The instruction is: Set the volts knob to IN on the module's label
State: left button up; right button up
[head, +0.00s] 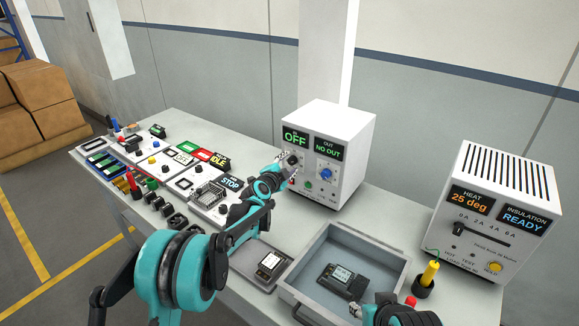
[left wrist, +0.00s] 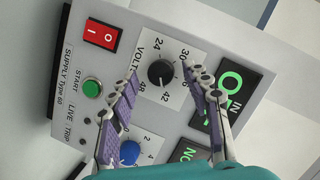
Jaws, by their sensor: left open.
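The white supply unit (head: 325,150) stands at the back of the bench. Its IN display reads OFF and its OUT display reads NO OUT. The black volts knob (left wrist: 160,73) shows in the left wrist view, inside a printed scale with 24, 30 and 48 legible. Its pointer direction is too small to tell. My left gripper (head: 287,166) is open at the panel; in the left wrist view its fingers (left wrist: 159,78) are apart, one on each side of the knob. Contact cannot be told. A labelled module (head: 269,262) sits in a small tray; its label is unreadable.
The supply panel also has a blue knob (left wrist: 129,152), a green START button (left wrist: 92,87) and a red rocker switch (left wrist: 101,34). A grey bin (head: 310,288) holds a dark device (head: 342,280). A heat and insulation tester (head: 492,212) stands at the right.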

pick_arm(q)
jog(key=shift+w+d, duration=0.1)
jog(key=shift+w, duration=0.2)
grip_shut()
